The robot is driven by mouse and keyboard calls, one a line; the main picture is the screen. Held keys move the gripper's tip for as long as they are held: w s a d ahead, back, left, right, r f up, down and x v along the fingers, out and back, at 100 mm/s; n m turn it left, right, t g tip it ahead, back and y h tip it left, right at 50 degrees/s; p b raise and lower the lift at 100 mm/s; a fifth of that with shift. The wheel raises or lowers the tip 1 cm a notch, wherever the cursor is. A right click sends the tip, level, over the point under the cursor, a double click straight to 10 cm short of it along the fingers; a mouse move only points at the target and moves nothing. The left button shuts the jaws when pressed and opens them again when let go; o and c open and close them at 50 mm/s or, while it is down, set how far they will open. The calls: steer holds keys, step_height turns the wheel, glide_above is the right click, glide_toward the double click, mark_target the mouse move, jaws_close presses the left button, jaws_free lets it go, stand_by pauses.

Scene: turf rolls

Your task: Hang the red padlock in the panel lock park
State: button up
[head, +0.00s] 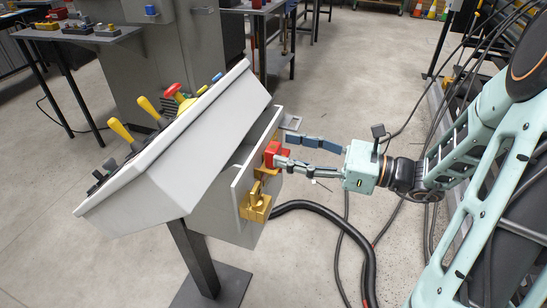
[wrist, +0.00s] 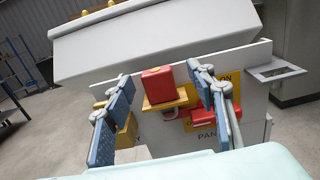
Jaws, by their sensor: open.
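A red padlock body (wrist: 158,85) stands upright at a yellow ledge (wrist: 184,97) on the front of the grey console. Part of a grey shackle shows below the ledge. In the head view the red padlock (head: 276,154) is partly behind a finger. My gripper (head: 292,150) is open, its blue-padded fingers reaching towards the panel. In the wrist view my gripper (wrist: 160,98) has one finger on each side of the red body, with gaps visible. A grey bracket with a slot (wrist: 275,70) juts out at the panel's right; I cannot tell if it is the lock park.
A second red piece (wrist: 203,119) sits lower right, close to the right finger. Brass-coloured hardware (head: 257,203) sticks out on the panel's left. The sloped console (head: 190,140) overhangs above. A black hose (head: 350,225) runs across the open floor.

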mark_target(279, 150)
steer(key=x, duration=0.4)
steer(key=shift+s+a+b, duration=0.15)
steer(key=shift+s+b, duration=0.05)
steer(key=shift+b, duration=0.2)
steer(key=shift+c, duration=0.7)
